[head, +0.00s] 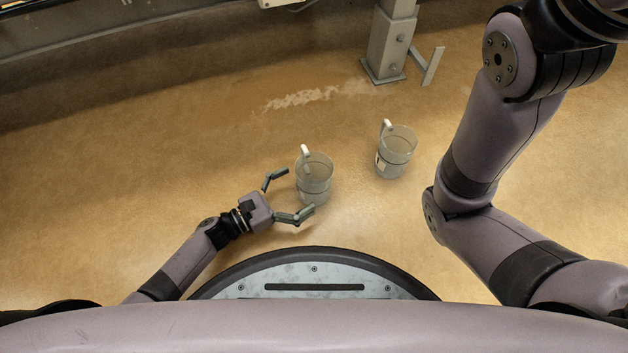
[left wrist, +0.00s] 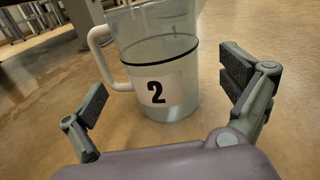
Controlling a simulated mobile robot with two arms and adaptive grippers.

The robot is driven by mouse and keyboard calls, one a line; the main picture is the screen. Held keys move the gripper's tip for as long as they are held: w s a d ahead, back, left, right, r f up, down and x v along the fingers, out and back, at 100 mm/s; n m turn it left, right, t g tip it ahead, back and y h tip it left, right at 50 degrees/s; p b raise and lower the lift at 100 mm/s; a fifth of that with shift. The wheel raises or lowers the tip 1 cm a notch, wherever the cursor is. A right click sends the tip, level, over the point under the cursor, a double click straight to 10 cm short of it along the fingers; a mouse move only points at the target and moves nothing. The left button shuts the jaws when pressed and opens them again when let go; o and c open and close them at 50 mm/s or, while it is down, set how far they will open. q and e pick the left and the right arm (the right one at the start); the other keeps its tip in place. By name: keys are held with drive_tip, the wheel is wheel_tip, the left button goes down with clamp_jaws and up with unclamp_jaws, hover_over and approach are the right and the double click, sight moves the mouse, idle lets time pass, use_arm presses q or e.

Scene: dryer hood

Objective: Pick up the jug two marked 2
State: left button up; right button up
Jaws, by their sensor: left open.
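Jug two (head: 314,181) is a clear jug with a white handle, standing upright on the floor in front of my base in the head view. In the left wrist view the jug (left wrist: 160,62) shows a white label with a black 2, a dark band around it and its handle at the left. My left gripper (head: 291,196) is open, its fingers spread at the near left side of the jug. In the left wrist view the gripper (left wrist: 165,105) has one finger on each side of the picture, with the jug ahead between them. Its top is cut off there. My right gripper is out of view.
A second clear jug (head: 398,153) with a white handle and a label stands on the floor to the right. A grey metal post (head: 390,45) with a foot plate stands behind. The tan floor at the left is clear.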

use_arm(q)
drive_tip(key=b+x, duration=0.2)
drive_tip(key=x, duration=0.3)
drive_tip(key=shift+s+r+b, duration=0.1)
drive_tip(key=shift+r+b, duration=0.05)
drive_tip(key=shift+b, duration=0.2)
drive_tip(key=shift+d, duration=0.1)
drive_tip(key=shift+c, duration=0.2)
drive_tip(key=c, duration=1.2)
drive_tip(key=shift+c, duration=0.5)
drive_tip(key=shift+r, duration=0.15)
